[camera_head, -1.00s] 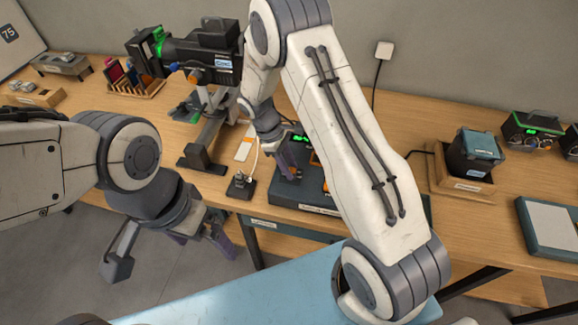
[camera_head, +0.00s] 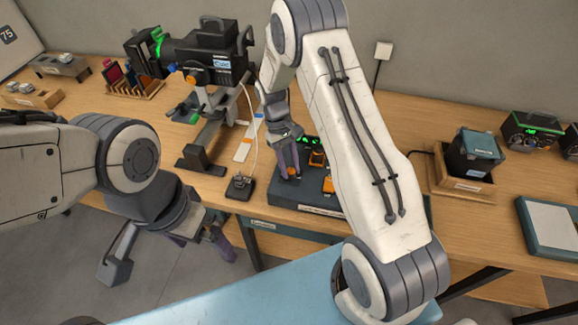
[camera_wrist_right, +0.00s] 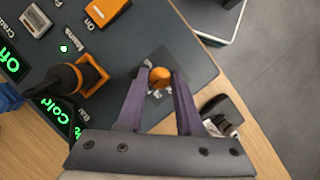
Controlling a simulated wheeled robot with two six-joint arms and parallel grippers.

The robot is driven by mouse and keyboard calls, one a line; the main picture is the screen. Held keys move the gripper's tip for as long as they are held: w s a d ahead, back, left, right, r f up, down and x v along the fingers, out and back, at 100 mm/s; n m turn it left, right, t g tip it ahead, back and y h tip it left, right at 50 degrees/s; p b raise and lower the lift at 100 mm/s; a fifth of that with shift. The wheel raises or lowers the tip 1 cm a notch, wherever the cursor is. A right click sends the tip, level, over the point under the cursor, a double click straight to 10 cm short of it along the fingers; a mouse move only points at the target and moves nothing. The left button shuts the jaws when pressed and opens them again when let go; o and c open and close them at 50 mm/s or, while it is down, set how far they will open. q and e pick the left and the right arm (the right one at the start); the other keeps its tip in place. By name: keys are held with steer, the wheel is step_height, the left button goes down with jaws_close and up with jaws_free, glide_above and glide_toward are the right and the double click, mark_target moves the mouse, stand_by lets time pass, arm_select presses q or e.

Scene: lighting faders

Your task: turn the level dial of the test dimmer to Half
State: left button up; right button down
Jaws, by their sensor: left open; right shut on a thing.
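The dark blue-grey control unit (camera_head: 310,202), also in the right wrist view (camera_wrist_right: 190,62), sits at the table's front edge. A round orange knob (camera_wrist_right: 160,77) stands on a dark square patch near its edge. My right gripper (camera_head: 290,173) points down at the unit; in the right wrist view its purple fingers (camera_wrist_right: 160,84) are shut on this knob, one on each side. I cannot read a scale or label at the knob. My left gripper (camera_head: 203,236) is open and empty in front of the table, away from the unit.
Beside the knob are an orange-framed socket with a black plug (camera_wrist_right: 68,78), an orange switch (camera_wrist_right: 106,8) and green displays (camera_wrist_right: 10,62). A small black box with a cable (camera_head: 240,187) stands left of the unit. A large black lamp (camera_head: 208,58) stands behind.

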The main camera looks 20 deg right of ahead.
steer(key=shift+w+r, duration=0.1)
steer(key=shift+w, duration=0.15)
steer(key=c, duration=0.8)
jaws_free()
steer(key=shift+o, duration=1.2)
steer(key=shift+s, duration=0.15)
steer(key=b+v, duration=0.2)
steer(key=v, duration=0.8)
steer(key=shift+r+b, duration=0.2)
steer(key=shift+b, duration=0.2)
